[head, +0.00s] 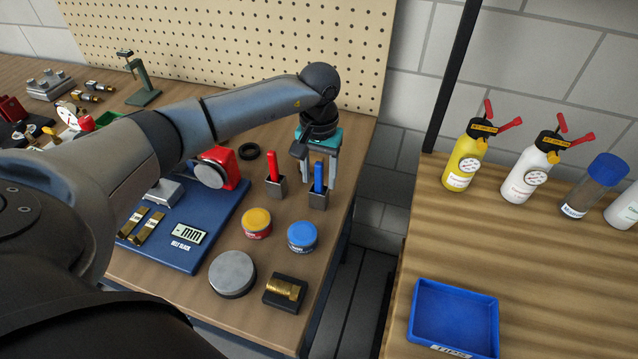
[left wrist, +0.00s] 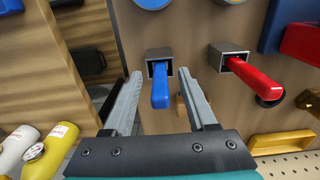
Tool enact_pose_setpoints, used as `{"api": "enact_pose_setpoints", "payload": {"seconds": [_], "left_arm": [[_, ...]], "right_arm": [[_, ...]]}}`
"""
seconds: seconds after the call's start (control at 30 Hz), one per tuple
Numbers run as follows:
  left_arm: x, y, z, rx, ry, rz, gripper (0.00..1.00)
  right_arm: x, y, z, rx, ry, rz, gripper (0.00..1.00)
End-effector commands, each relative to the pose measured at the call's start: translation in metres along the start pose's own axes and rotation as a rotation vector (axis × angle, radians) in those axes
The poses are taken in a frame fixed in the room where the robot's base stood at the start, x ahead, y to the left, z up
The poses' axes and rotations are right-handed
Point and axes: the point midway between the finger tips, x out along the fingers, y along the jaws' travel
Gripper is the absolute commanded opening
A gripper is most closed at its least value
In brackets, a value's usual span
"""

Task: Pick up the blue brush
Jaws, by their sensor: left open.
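The blue brush (head: 318,178) stands upright in a small grey square holder (head: 318,200) near the right edge of the left bench. Only its blue handle shows above the holder. My left gripper (head: 317,165) is above and around it, pointing down, with its fingers apart. In the left wrist view, the blue brush (left wrist: 160,86) lies between the two open fingers (left wrist: 165,95) and appears clear of both. Whether the fingers are level with the handle is hard to tell. My right gripper is not in view.
A red brush (head: 272,168) stands in a like holder just left. Blue and yellow tins (head: 302,236) (head: 257,222), a grey disc (head: 232,274) and a brass fitting (head: 285,292) are in front. A pegboard (head: 230,45) rises behind. A gap separates the right bench, with bottles and a blue tray (head: 453,316).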

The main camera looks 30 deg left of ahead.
Motion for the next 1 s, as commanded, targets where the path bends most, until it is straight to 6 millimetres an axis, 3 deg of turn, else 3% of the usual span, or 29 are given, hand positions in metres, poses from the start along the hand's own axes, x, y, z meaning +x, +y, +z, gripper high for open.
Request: {"api": "enact_pose_setpoints", "payload": {"seconds": [0.17,0.67,1.0], "left_arm": [[-0.0004,-0.0001,-0.0003,0.000,0.001,0.000,0.57],[-0.0008,-0.0003,-0.0004,-0.001,0.001,0.000,0.01],[-0.0009,-0.0003,-0.0005,-0.001,0.001,0.000,0.00]], "right_arm": [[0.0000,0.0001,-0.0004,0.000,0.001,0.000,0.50],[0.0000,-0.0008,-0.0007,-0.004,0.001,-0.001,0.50],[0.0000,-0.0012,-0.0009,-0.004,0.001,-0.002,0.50]]}}
